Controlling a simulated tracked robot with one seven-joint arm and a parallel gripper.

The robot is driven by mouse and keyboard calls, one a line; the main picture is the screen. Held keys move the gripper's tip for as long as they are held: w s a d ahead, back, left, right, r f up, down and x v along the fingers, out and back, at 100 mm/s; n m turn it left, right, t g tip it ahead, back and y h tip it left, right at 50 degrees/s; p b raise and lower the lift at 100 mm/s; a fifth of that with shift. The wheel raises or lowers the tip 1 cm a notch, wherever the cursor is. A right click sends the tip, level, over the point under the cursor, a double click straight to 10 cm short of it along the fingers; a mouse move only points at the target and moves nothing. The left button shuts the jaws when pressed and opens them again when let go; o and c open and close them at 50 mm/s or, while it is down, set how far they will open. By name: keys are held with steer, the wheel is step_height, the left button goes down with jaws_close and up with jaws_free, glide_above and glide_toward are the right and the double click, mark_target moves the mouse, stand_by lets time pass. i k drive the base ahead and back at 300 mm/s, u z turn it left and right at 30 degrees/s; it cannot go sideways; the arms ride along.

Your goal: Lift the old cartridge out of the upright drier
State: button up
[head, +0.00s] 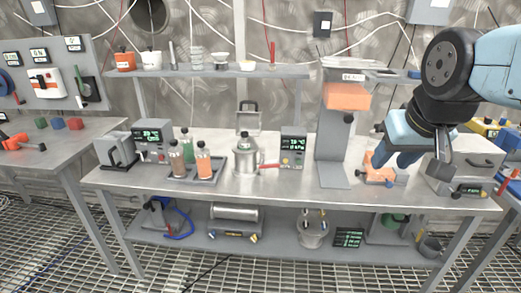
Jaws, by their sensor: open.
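A silver upright canister (245,160) stands mid-bench and looks like the drier. Its grey lid (248,118) seems raised behind it. A small dark piece (244,143) shows at its mouth; I cannot tell whether this is the old cartridge, and the canister's inside is hidden. My gripper (445,166) hangs above the right end of the bench, pointing down, far to the right of the canister. It is open and appears empty, in front of a grey box.
A tray with several bottles (197,162) stands left of the canister, and a meter (292,148) stands right of it. A tall grey stand with an orange container (346,96) rises between canister and gripper. A shelf (205,71) runs above the back.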

mark_target(245, 143)
steer(key=z, duration=0.15)
steer(key=i, duration=1)
steer(key=u, duration=0.1)
